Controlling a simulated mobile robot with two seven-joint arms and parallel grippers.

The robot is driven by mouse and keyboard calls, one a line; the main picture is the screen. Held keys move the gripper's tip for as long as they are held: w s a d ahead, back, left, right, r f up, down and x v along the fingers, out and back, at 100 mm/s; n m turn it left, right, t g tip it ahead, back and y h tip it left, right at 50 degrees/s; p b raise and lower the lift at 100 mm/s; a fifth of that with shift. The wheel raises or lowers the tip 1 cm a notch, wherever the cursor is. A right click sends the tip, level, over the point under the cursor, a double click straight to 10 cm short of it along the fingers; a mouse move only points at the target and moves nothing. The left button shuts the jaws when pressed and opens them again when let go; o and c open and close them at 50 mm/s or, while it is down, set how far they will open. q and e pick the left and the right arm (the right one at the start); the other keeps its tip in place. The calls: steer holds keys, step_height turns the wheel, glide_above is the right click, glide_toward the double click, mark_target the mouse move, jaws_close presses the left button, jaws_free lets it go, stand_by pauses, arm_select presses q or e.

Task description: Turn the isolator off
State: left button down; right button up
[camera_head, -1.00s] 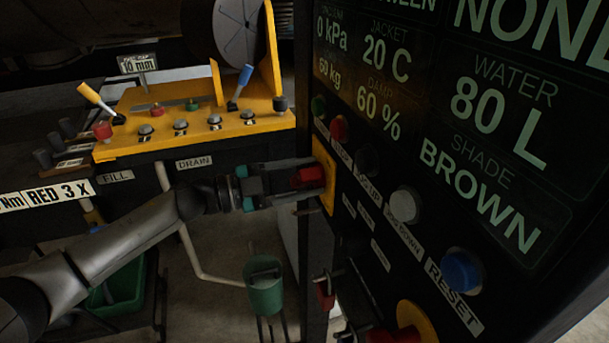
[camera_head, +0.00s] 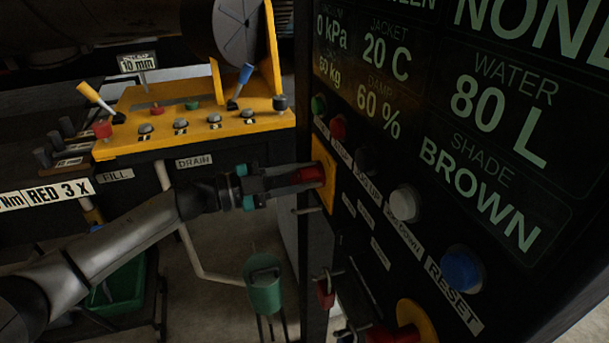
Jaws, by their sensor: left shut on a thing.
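A red rotary handle (camera_head: 313,174) stands out from a yellow plate (camera_head: 329,172) on the left edge of the dark control panel; it looks like the isolator. My left gripper (camera_head: 305,178) reaches it from the left and is shut on the red handle. The fingers partly cover the handle, so its exact angle is hard to read. A second red handle (camera_head: 392,336) with a yellow plate (camera_head: 416,322) is at the bottom of the panel, partly cut off. My right gripper is not in view.
The panel carries a readout screen (camera_head: 450,110) and buttons, including a blue reset button (camera_head: 461,270) and a white button (camera_head: 404,204). A red padlock (camera_head: 325,292) hangs below. A yellow lever console (camera_head: 200,130) stands behind my arm.

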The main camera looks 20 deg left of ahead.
arm_select(q)
steer(key=m, duration=0.1)
steer(key=m+b, duration=0.1)
steer(key=m, duration=0.1)
steer(key=m+b, duration=0.1)
steer(key=shift+s+d+f+m, duration=0.1)
steer(key=shift+s+f+m, duration=0.05)
steer(key=shift+f+m, duration=0.2)
steer(key=m+b, duration=0.1)
steer(key=m, duration=0.1)
steer(key=m+b, duration=0.2)
steer(key=shift+f+m, duration=0.2)
steer(key=shift+m, duration=0.15)
steer(key=m+b, duration=0.4)
steer(key=m, duration=0.1)
steer(key=shift+f, duration=0.3)
steer(key=shift+m+b, duration=1.65)
steer(key=shift+m, duration=0.15)
steer(key=c, duration=0.6)
jaws_free()
steer(key=shift+c, duration=0.2)
